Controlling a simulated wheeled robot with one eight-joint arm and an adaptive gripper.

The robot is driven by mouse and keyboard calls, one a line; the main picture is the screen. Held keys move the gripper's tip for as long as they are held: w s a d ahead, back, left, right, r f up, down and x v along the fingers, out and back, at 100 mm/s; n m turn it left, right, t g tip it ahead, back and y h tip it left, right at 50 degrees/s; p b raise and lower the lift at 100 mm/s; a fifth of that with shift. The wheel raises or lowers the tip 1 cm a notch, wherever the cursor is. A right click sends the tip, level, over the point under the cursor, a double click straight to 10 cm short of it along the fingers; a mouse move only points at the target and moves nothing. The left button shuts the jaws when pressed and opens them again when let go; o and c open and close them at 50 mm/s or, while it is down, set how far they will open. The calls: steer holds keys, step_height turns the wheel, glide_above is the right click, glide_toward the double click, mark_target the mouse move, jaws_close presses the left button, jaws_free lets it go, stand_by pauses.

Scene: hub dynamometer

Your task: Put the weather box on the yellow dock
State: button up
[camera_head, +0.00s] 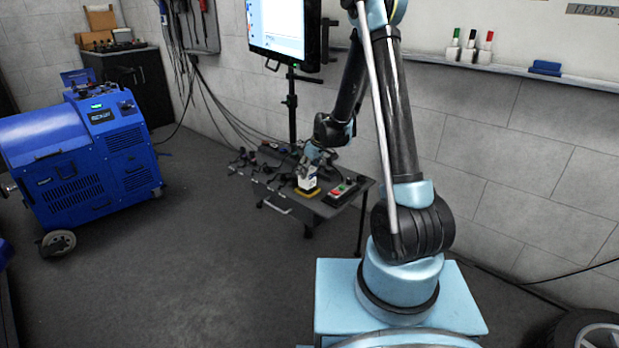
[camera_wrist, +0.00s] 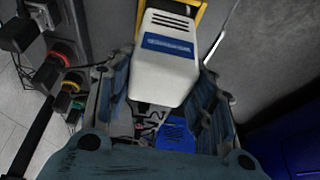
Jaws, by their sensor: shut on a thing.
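The weather box (camera_head: 306,183) is a small white box with a dark face in the head view. In the wrist view the white box (camera_wrist: 165,75) shows a blue label and dark vent slots. My gripper (camera_head: 314,165) is shut on it, with one finger on each side. The yellow dock (camera_head: 308,193) lies on the dark table directly under the box. Its yellow rim (camera_wrist: 201,14) shows around the far end of the box in the wrist view. The box looks upright over the dock; whether it is fully seated I cannot tell.
A control box with red and green buttons (camera_head: 342,191) sits close right of the dock on the dark table (camera_head: 285,203). Dark cables and clamps (camera_head: 256,163) lie to the left. A monitor (camera_head: 287,30) stands behind. A blue machine (camera_head: 85,155) stands on the floor at left.

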steer(key=shift+f, duration=1.45)
steer(key=o, duration=1.3)
steer(key=shift+f, duration=0.1)
